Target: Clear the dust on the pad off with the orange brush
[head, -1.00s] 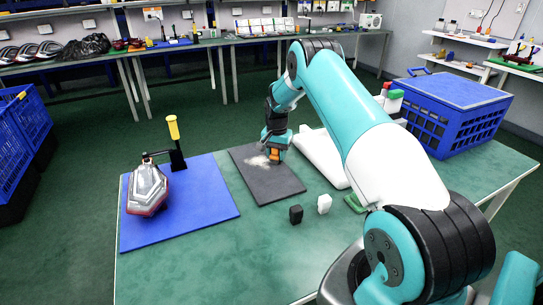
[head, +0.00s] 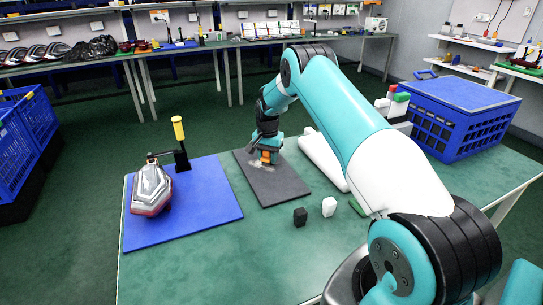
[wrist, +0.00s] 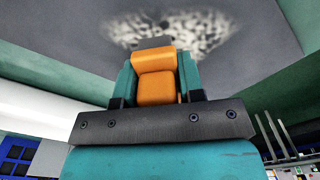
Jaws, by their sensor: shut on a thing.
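The dark grey pad (head: 277,187) lies on the green table. Pale dust (wrist: 190,35) shows on it in the wrist view as a speckled patch with a dark spot in its middle; in the head view only faint traces show at the pad's far part. My gripper (head: 266,155) is over the far part of the pad, shut on the orange brush (head: 267,157). The brush's orange body also shows between the fingers in the wrist view (wrist: 156,86). Its bristles are mostly hidden, and I cannot tell whether they touch the pad.
A blue mat (head: 190,215) with a tail lamp (head: 151,190) and a yellow-handled clamp (head: 179,140) is left of the pad. A black block (head: 300,217) and a white block (head: 329,206) stand near the pad's front. A blue crate (head: 455,115) stands at the right.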

